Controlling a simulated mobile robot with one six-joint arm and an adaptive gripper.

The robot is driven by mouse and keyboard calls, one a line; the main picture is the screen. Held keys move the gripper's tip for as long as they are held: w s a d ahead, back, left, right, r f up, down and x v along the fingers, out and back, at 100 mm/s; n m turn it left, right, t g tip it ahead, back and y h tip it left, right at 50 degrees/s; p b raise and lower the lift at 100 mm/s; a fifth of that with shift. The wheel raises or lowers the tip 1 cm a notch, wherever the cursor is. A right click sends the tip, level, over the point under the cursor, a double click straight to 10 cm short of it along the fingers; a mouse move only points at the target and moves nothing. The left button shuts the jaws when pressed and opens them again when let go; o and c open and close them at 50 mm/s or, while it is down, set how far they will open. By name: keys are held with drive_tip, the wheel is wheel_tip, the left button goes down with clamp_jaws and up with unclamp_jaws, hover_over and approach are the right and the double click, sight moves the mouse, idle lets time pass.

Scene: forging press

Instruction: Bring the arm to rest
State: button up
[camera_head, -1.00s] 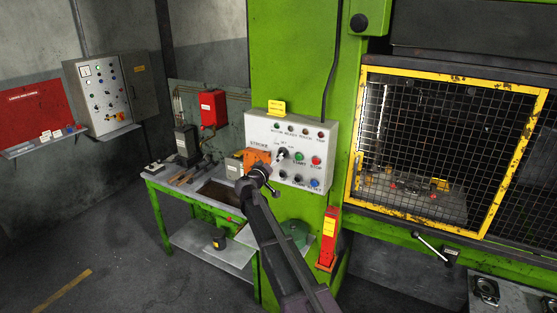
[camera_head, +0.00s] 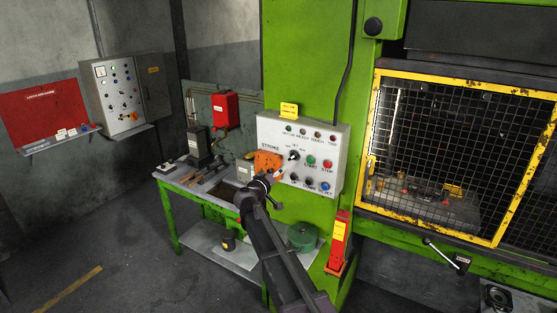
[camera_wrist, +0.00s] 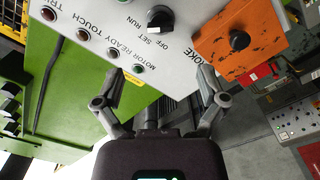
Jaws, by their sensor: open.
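My gripper (camera_head: 266,182) is in front of the grey control panel (camera_head: 318,142) on the green press column, at the panel's lower left. In the wrist view my gripper (camera_wrist: 155,82) has its two fingers spread apart with nothing between them. The panel (camera_wrist: 125,30) appears upside down there, beyond the fingertips. Its black OFF/SET/RUN selector knob (camera_wrist: 160,18) is in plain sight, clear of the fingers. An orange plate (camera_wrist: 212,48) with a black knob (camera_wrist: 239,40) lies to the right. In the head view my arm partly hides the panel's lower left.
A green workbench (camera_head: 172,215) with tools stands left of the column. The yellow-framed mesh guard (camera_head: 455,160) is at the right. A red box with a yellow label (camera_head: 338,242) is low on the column. Floor at the left is clear.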

drive_tip(key=s+d+f+m+g+y+b, duration=0.1)
drive_tip(key=s+d+f+m+g+b, duration=0.2)
drive_tip(key=s+d+f+g+b, duration=1)
drive_tip(key=s+d+f+g+y+b, duration=0.1)
drive_tip(key=s+d+f+y, duration=0.2)
drive_tip(key=s+f, duration=0.7)
drive_tip(key=s+d+f+g+y+b, duration=0.1)
drive_tip(key=s+d+f+y, duration=0.2)
drive_tip(key=s+f, duration=0.7)
drive_tip(key=shift+s+d+f+g+y, duration=0.2)
drive_tip(key=shift+s+f+g+y, duration=0.1)
drive_tip(key=shift+s+y, duration=0.75)
